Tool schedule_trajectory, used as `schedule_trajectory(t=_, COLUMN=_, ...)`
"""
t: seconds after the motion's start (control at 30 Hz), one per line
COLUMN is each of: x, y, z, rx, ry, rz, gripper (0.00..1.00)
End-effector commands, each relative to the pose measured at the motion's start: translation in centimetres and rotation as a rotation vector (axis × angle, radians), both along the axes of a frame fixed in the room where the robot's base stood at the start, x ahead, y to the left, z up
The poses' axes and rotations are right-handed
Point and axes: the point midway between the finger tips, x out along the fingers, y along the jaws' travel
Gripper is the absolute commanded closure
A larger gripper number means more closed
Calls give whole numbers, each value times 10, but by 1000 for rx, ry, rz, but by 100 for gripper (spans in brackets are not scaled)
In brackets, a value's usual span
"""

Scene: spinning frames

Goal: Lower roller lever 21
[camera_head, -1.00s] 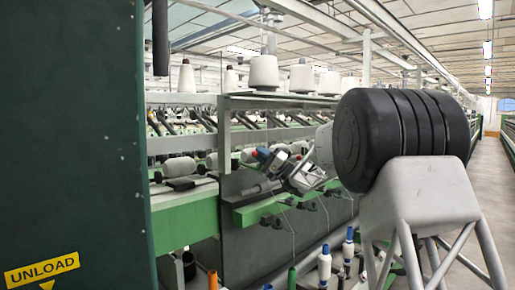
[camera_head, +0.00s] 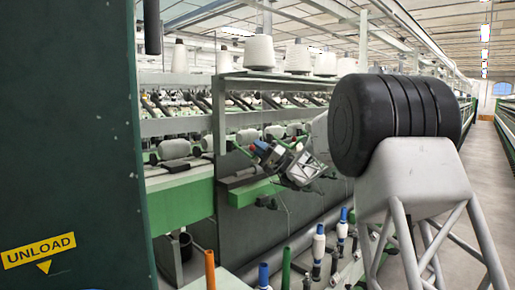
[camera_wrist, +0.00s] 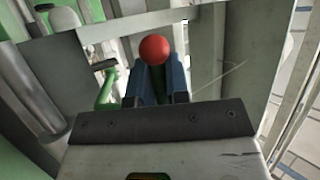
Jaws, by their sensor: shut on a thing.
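A round red knob (camera_wrist: 154,49) shows between the tips of two blue fingers in the wrist view. In the head view my gripper (camera_head: 266,148) is small, at the front of the spinning frame, above the green rail (camera_head: 255,191). The lever itself is hard to make out there.
A dark green panel with a yellow UNLOAD label (camera_head: 38,250) fills the left. White yarn cones (camera_head: 260,53) stand on top of the frame. Several bobbins (camera_head: 319,243) stand below my gripper. A green curved part (camera_wrist: 107,88) is left of the fingers. The aisle (camera_head: 490,165) at right is clear.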

Motion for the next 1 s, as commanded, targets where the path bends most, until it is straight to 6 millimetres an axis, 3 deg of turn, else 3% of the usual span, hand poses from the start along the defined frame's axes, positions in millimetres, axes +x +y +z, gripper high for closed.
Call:
schedule_trajectory(t=0.03, x=0, y=0, z=-5, rx=-1, ry=5, rz=1, gripper=81)
schedule_trajectory(t=0.2, x=0, y=0, z=-4, rx=-1, ry=5, rz=1, gripper=60)
schedule_trajectory(t=0.67, x=-2, y=-6, z=-6, rx=-1, ry=3, rz=0, gripper=60)
schedule_trajectory(t=1.0, x=-12, y=-38, z=-28, rx=-2, ry=6, rz=0, gripper=60)
